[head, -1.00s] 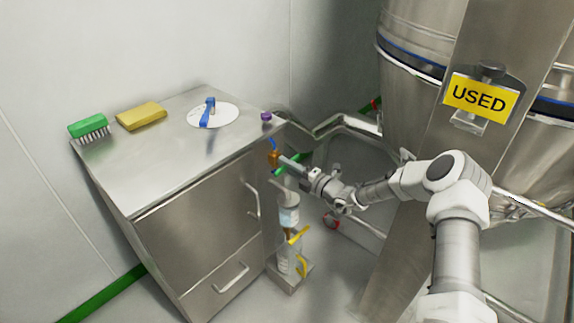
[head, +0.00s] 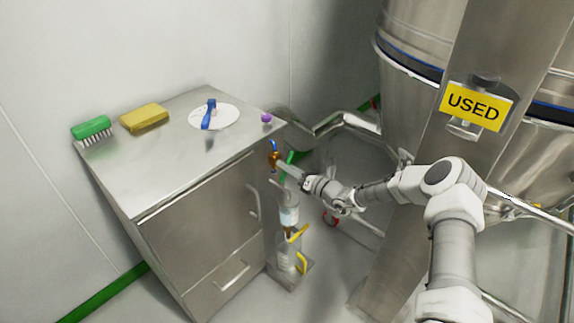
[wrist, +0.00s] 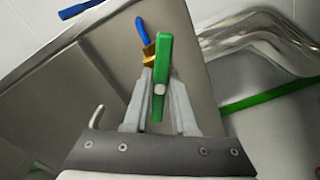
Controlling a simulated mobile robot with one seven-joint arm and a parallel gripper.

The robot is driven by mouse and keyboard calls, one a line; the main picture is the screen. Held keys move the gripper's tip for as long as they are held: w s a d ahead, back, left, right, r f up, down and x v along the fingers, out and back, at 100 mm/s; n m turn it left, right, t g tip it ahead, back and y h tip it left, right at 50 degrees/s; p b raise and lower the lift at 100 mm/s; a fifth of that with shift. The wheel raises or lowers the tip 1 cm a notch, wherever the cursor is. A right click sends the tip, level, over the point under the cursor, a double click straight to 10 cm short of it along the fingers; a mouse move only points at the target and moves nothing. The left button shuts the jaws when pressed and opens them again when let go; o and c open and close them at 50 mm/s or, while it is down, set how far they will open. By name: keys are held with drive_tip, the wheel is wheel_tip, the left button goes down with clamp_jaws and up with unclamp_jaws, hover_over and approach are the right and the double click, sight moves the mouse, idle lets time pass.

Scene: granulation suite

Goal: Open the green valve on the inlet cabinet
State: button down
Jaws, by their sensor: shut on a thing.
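The green valve handle (wrist: 161,76) lies between the two fingers of my gripper (wrist: 159,98) in the wrist view, and the fingers are shut on it. Its brass body (wrist: 149,52) and a blue handle (wrist: 143,31) show just beyond it. In the head view the green handle (head: 290,157) tilts upward beside the brass valve body (head: 274,158) on the right side of the steel cabinet (head: 195,220). My gripper (head: 283,163) reaches it from the right. The fingertips are small there and partly overlap the valve.
A large steel vessel (head: 400,100) and pipes crowd the right.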

drive_tip(key=n, duration=0.6)
drive_tip(key=shift+p, duration=0.4)
idle(0.3)
drive_tip(key=c, duration=0.7)
unclamp_jaws()
drive_tip(key=p+v, duration=0.3)
drive_tip(key=v, duration=1.4)
drive_tip(key=shift+s+d, duration=0.15)
drive_tip(key=shift+d, duration=0.05)
